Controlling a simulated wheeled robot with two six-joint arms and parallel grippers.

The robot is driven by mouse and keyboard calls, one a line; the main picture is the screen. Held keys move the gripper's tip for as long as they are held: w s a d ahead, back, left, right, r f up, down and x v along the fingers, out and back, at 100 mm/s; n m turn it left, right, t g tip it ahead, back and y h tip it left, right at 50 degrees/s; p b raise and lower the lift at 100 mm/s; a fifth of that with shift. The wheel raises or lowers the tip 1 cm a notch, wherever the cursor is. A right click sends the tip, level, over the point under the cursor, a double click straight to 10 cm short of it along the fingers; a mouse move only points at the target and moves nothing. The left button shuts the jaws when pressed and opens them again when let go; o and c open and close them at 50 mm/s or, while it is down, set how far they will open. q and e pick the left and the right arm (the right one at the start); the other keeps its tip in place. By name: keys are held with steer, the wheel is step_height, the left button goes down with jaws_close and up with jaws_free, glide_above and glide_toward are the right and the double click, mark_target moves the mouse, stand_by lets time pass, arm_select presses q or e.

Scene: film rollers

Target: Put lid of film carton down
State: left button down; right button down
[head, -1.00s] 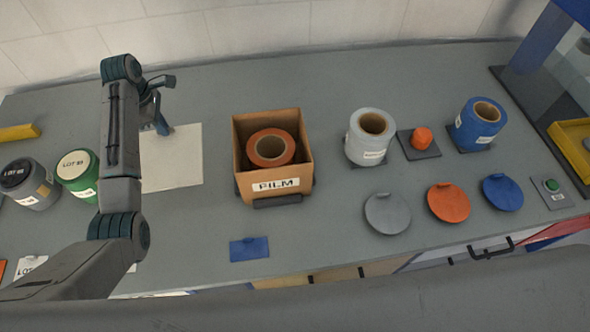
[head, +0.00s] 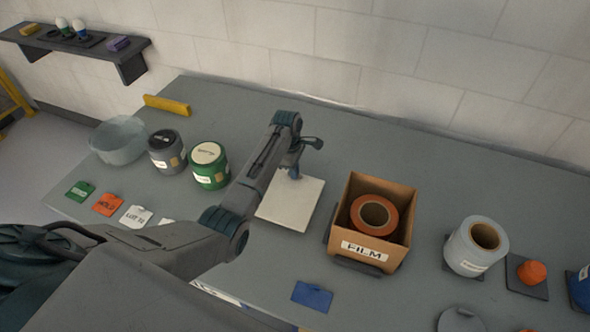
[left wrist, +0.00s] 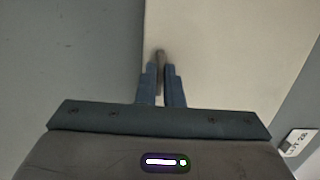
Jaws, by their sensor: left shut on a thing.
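The lid of the film carton, a pale square panel (head: 291,207), lies flat at table level left of the open cardboard film carton (head: 372,250); I cannot tell whether it touches the table. The carton is marked FILM and holds an orange roll (head: 374,214). My left gripper (head: 294,174) is over the lid's far part, pointing down. In the left wrist view, its blue fingers (left wrist: 162,75) are shut on a small grey tab of the lid (left wrist: 225,60). My right gripper is out of view.
Green (head: 208,166) and dark-lidded (head: 166,152) jars and a grey bowl (head: 118,140) stand left. A white-grey roll (head: 476,247) and an orange knob on a dark pad (head: 531,272) are right. A blue card (head: 312,296) lies in front.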

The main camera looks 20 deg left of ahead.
arm_select(q)
steer(key=shift+f, duration=0.4)
steer(key=shift+f, duration=0.1)
steer(key=c, duration=1.6)
jaws_free()
steer(key=shift+o, duration=0.2)
steer(key=shift+r, duration=0.25)
step_height(320, 180, up, 12)
steer(key=a+b, duration=0.1)
steer(key=b, duration=0.2)
steer(key=shift+a, duration=0.25)
